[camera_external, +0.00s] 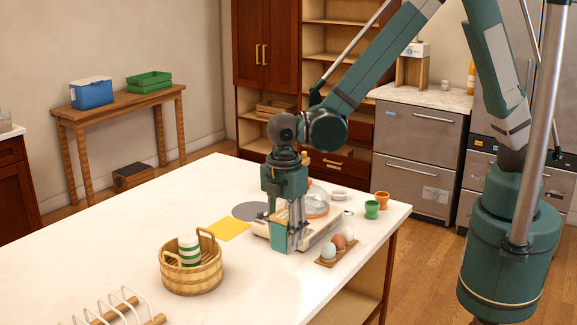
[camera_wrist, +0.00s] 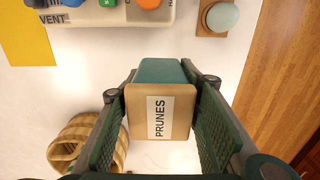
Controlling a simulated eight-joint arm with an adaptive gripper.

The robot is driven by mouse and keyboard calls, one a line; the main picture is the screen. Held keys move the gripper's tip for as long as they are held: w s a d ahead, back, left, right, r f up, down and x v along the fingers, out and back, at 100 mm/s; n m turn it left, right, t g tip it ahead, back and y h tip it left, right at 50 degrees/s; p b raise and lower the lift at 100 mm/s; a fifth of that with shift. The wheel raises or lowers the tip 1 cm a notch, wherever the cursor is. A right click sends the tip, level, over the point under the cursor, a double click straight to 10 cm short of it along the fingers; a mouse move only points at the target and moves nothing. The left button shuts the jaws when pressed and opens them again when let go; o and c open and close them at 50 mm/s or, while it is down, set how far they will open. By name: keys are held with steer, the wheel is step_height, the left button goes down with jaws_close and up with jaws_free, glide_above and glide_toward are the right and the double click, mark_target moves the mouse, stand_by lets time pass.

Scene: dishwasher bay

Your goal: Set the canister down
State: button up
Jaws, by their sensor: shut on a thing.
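My gripper (camera_external: 290,240) points down over the white counter (camera_external: 130,215), near its right part. It is shut on the canister (camera_external: 281,226), which is largely hidden by the fingers in the external view. In the wrist view the canister (camera_wrist: 160,112) sits between the two finger pads (camera_wrist: 160,125). It is boxy, with a tan face, a white label reading "PRUNES" and a teal part beyond. The canister is low over the counter; I cannot tell whether it touches the surface.
A pale appliance (camera_external: 262,228) stands just behind my gripper. An egg holder (camera_external: 327,262) is close on the right, with the counter edge beyond. A wooden basket (camera_external: 192,280) holding a striped can (camera_external: 189,250) is to the left. A yellow sheet (camera_external: 228,230) lies flat; counter between is bare.

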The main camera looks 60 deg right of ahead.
mark_target(284, 214)
steer(key=shift+f, duration=0.4)
steer(key=shift+f, duration=2.1)
steer(key=shift+f, duration=0.15)
steer(key=o, duration=1)
steer(key=shift+r, duration=0.2)
steer(key=shift+r, duration=6)
